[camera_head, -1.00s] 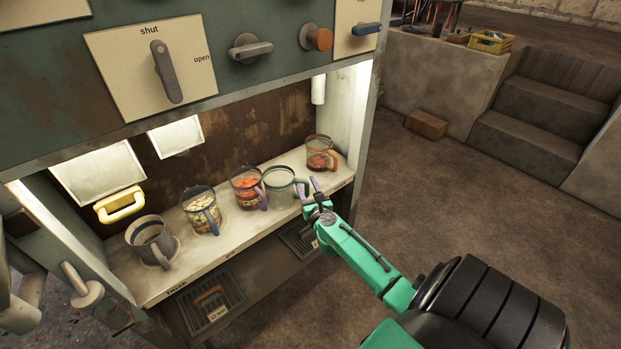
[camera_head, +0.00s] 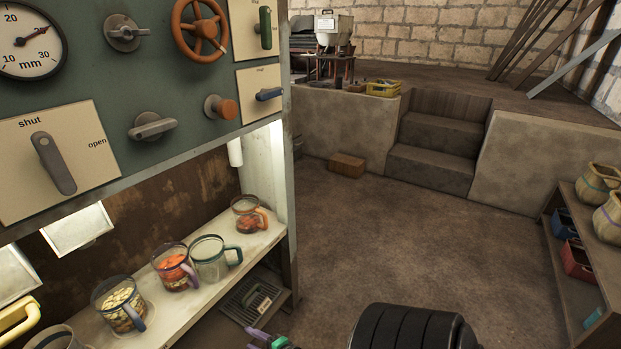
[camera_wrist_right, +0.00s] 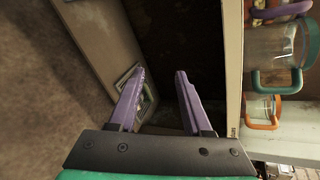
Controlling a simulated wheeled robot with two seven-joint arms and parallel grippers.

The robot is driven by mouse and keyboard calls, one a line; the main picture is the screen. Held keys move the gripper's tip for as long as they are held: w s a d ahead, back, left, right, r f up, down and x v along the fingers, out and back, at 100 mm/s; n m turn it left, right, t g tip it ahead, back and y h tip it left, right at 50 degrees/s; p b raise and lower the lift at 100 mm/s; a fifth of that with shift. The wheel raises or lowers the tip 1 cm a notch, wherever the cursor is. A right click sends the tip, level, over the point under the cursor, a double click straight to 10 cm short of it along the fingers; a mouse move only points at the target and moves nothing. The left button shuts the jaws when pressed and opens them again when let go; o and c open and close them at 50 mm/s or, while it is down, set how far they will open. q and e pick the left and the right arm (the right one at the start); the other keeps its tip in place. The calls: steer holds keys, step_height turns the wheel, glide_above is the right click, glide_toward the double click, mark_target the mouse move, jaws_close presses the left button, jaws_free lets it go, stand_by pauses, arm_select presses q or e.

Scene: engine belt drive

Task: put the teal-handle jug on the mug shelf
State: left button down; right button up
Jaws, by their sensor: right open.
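The teal-handle jug (camera_head: 207,262) is a clear glass jug standing upright on the pale shelf (camera_head: 180,306) in the machine's recess. Its handle points right. It also shows at the right of the right wrist view (camera_wrist_right: 272,45), with the teal handle below it. My right gripper (camera_head: 266,341) only just shows at the bottom edge of the head view, below the shelf's level and apart from the jug. In the right wrist view its purple fingers (camera_wrist_right: 160,75) are apart with nothing between them. My left gripper is out of view.
On the same shelf stand a purple-handle jug (camera_head: 173,268) with orange contents, a blue-handle jug (camera_head: 118,305) and an orange-handle jug (camera_head: 246,216). The floor between is clear.

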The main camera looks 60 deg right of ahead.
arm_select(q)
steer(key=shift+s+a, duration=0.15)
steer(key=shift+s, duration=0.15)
arm_select(e)
steer(key=s+a+f+n+g, duration=0.2)
steer(key=s+f+n+g, duration=0.4)
steer(key=s+f+n, duration=0.4)
steer(key=s+a+f+n+g, duration=0.3)
steer(key=s+f+n+g, duration=0.3)
steer(key=s+f+n, duration=0.4)
steer(key=s+n, duration=0.3)
steer(key=n, duration=0.2)
steer(key=shift+f+y, duration=0.25)
steer(key=shift+y, duration=0.15)
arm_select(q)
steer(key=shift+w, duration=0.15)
arm_select(e)
steer(key=shift+a, duration=0.1)
